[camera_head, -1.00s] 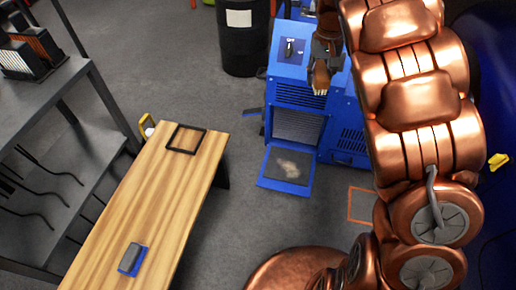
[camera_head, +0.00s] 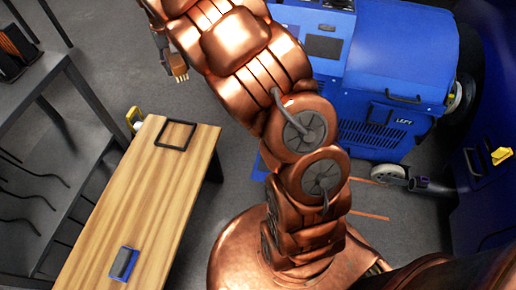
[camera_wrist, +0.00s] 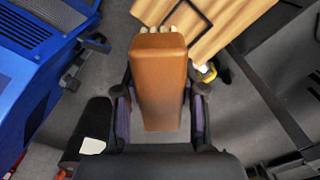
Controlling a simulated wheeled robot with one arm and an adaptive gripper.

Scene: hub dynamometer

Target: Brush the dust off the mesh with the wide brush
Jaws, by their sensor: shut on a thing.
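The wide brush (camera_wrist: 158,85) has a brown block body and several pale bristle tufts at its far end. My gripper (camera_wrist: 160,95) is shut on it, with the fingers on both sides. In the head view the brush (camera_head: 178,65) hangs below my wrist at upper left, above the floor beyond the table. The dusty mesh is hidden behind my arm in the head view; only a blue edge (camera_head: 260,168) shows beside the arm. I cannot see the dust now.
A blue machine (camera_head: 385,70) with vents stands at upper right. A wooden table (camera_head: 140,200) holds a black square frame (camera_head: 175,135) and a grey-and-blue block (camera_head: 123,263). A dark shelf (camera_head: 50,190) stands at left. Grey floor lies between table and shelf.

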